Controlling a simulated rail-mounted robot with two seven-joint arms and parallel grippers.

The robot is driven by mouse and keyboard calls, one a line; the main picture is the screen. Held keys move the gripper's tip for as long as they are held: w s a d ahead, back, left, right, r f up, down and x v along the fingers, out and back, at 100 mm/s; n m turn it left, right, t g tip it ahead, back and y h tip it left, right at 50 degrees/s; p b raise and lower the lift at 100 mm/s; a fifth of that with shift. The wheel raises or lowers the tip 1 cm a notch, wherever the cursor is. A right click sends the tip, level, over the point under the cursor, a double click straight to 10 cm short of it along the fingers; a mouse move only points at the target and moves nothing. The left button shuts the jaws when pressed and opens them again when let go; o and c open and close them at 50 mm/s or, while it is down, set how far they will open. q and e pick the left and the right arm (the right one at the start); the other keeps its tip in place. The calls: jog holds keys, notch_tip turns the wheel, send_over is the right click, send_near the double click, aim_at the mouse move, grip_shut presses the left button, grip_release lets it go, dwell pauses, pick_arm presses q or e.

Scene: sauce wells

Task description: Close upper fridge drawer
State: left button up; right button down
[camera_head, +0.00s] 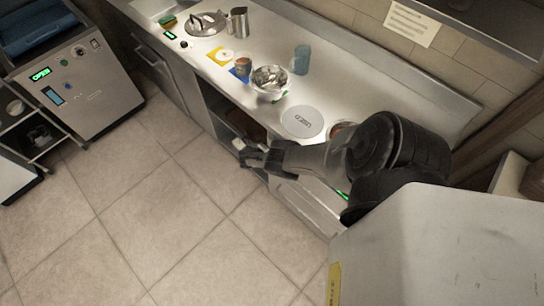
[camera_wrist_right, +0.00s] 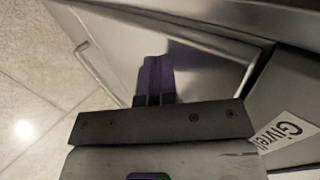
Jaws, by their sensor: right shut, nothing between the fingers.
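The steel fridge front (camera_head: 308,206) stands under the counter, partly hidden by my right arm. In the right wrist view a flat steel drawer front (camera_wrist_right: 215,75) with a long bar handle (camera_wrist_right: 95,70) lies before my right gripper (camera_wrist_right: 153,62). Its fingers are together and empty, over the steel face and to the right of the handle. I cannot tell whether they touch it. In the head view my right gripper (camera_head: 250,153) is beside the counter front, left of the fridge front. How far the upper drawer stands out is hidden. My left gripper is out of view.
The counter (camera_head: 225,65) holds a metal bowl (camera_head: 269,83), a round white lid (camera_head: 302,121), a blue cup (camera_head: 301,59) and a steel pitcher (camera_head: 239,22). A dark open compartment (camera_head: 222,108) lies below it. The tiled floor (camera_head: 150,210) to the left is clear.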

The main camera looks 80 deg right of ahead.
jog(key=shift+d, duration=0.15)
jog(key=shift+s, duration=0.1)
dwell(0.3)
jog(key=w+a+f+p+v, duration=0.1)
jog(key=p+v, duration=0.5)
jog(key=v, duration=0.7)
jog(key=shift+a+f+p, duration=0.35)
jog(key=shift+a+f, duration=0.1)
jog(key=shift+f, duration=0.15)
jog(key=shift+w, duration=0.1)
